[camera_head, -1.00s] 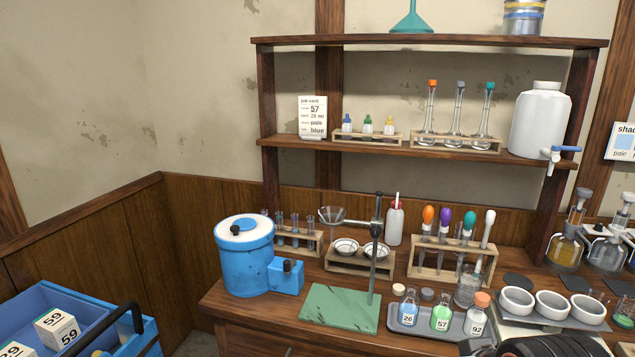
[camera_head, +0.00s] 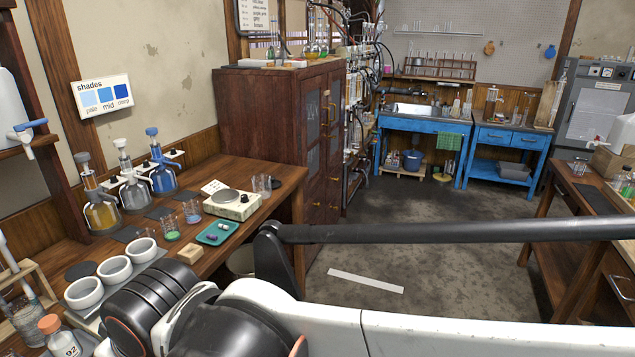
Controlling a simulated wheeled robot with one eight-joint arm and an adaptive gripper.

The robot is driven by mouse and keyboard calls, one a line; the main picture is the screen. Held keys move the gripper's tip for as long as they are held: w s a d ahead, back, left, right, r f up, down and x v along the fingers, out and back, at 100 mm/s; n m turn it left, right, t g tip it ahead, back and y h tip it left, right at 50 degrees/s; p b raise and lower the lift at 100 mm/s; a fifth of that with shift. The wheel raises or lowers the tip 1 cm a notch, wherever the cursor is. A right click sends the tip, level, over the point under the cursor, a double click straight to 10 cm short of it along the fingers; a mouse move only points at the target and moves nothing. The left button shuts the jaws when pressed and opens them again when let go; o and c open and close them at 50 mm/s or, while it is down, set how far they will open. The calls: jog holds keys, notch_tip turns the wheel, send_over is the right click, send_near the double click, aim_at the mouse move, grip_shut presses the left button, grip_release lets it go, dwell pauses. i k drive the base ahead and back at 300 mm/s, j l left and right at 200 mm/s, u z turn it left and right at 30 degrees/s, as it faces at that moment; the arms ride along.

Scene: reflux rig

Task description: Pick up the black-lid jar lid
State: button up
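I cannot make out a jar with a black lid or a loose black jar lid for certain in this view. A flat dark disc (camera_head: 81,270) lies on the left bench behind the white bowls; I cannot tell what it is. Small dark-topped containers (camera_head: 627,183) stand on the right bench at the picture's edge, too small to tell apart. My gripper is out of view; only my white and black arm links cross the foreground and run off the right edge.
The left wooden bench (camera_head: 235,172) holds three pump bottles (camera_head: 133,188), white bowls (camera_head: 114,270), a scale (camera_head: 230,204) and a teal tray (camera_head: 217,233). A cabinet (camera_head: 262,120) and blue tables (camera_head: 420,125) stand behind. The grey floor (camera_head: 420,205) between the benches is mostly clear.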

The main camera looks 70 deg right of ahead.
aim_at(275, 184)
jog(key=z, duration=1.8)
